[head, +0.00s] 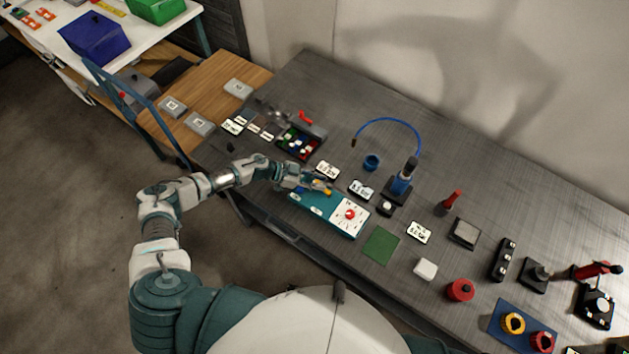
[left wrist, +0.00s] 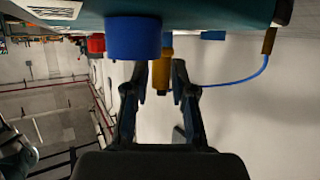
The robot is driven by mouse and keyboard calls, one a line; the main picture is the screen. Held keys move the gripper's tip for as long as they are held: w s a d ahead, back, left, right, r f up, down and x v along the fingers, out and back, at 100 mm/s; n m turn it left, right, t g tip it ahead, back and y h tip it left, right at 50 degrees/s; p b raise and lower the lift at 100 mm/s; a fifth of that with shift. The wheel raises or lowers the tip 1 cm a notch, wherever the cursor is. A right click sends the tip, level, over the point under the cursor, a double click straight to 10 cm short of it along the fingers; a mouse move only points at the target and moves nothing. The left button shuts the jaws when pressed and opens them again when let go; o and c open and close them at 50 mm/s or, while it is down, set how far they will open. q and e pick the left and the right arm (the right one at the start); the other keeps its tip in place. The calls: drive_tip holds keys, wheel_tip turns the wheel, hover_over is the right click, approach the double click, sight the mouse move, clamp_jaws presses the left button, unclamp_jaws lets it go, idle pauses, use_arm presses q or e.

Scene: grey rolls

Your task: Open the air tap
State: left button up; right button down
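A teal box (head: 315,207) with a white dial face and red knob (head: 350,214) lies on the grey bench; its teal side also fills the top of the left wrist view (left wrist: 205,12). A small yellow part (head: 323,188) sits at the box's back edge. My left gripper (head: 309,184) is over that end of the box. In the left wrist view, my left gripper (left wrist: 159,75) is open, with a yellow-brass part (left wrist: 161,72) between or just beyond its fingertips; contact is not clear. A blue cylinder (left wrist: 133,38) is beside it. Which part is the air tap is not certain. My right gripper is out of view.
A blue cup (head: 372,162), white labels and a green mat (head: 381,246) lie nearby. A parts tray (head: 299,142) stands behind my left arm. More fixtures fill the right side.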

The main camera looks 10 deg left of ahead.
use_arm(q)
drive_tip(key=shift+o, duration=0.5)
drive_tip(key=shift+w+d, duration=0.1)
drive_tip(key=shift+d, duration=0.05)
drive_tip(key=v, duration=1.1)
drive_tip(key=shift+a, duration=0.35)
drive_tip(key=shift+a, duration=0.1)
